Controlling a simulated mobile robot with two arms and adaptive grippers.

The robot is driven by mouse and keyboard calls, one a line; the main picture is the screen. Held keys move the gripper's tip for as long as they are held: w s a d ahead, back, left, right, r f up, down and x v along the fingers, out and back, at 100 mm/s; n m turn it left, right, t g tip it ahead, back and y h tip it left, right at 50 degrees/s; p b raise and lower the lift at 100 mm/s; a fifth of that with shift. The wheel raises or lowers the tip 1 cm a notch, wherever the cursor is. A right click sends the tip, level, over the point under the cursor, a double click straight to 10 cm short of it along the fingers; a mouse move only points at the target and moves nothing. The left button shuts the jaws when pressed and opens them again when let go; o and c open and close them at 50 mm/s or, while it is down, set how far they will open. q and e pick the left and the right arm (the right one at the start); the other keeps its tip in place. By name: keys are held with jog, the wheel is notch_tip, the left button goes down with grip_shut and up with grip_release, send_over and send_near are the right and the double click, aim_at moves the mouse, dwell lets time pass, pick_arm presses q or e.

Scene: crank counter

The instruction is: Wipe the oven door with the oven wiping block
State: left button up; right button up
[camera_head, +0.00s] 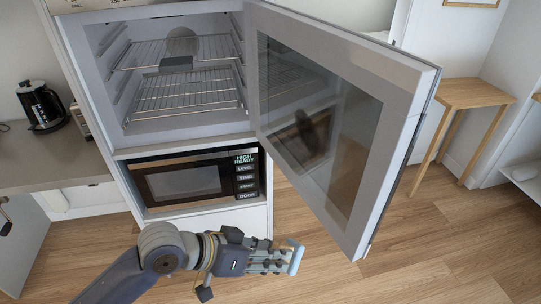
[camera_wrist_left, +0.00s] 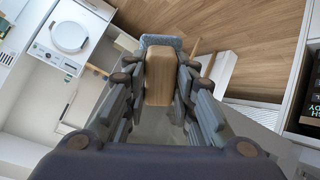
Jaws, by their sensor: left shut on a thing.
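The oven door (camera_head: 400,90), white-framed with a dark glass pane, stands open and swung out to the right of the oven (camera_head: 125,70). My left gripper (camera_head: 278,260) is low in front of the cabinet, below and left of the door's lower edge, apart from it in the picture. It is shut on the oven wiping block, whose pale blue pad (camera_head: 295,256) sticks out at the fingertips. In the left wrist view, the wooden body of the block (camera_wrist_left: 159,78) lies between both fingers, with the blue-grey pad (camera_wrist_left: 160,41) at its far end. My right gripper is not in view.
Wire racks (camera_head: 187,90) and a small grey item (camera_head: 176,63) are inside the oven. A microwave (camera_head: 190,180) sits below it. A counter with a black kettle (camera_head: 41,105) is at the left. A wooden table (camera_head: 475,92) stands at the right. The wooden floor at lower right is clear.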

pick_arm(q)
jog(key=w+a+r+t+h+p, duration=0.1)
jog(key=w+r+t+h+p, duration=0.2)
jog(key=r, duration=0.6)
jog(key=w+a+r+t+h, duration=0.1)
jog(key=w+r+h, duration=0.2)
jog(key=w+r, duration=0.4)
jog(key=shift+n, duration=0.4)
jog(key=x, duration=0.1)
jog(key=p+x, duration=0.1)
jog(key=x, duration=0.1)
jog(key=p+x, duration=0.1)
jog(key=x, duration=0.1)
jog(key=shift+s+d+r, duration=0.25)
jog(key=shift+d+r, duration=0.1)
jog(key=shift+r, duration=0.05)
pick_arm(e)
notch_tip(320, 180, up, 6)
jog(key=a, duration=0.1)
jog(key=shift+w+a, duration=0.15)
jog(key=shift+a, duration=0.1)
pick_arm(q)
jog(key=shift+w+d, duration=0.2)
jog(key=shift+d, duration=0.15)
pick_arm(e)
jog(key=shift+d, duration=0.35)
pick_arm(q)
jog(key=shift+w+d, duration=0.25)
jog(key=shift+d, duration=0.15)
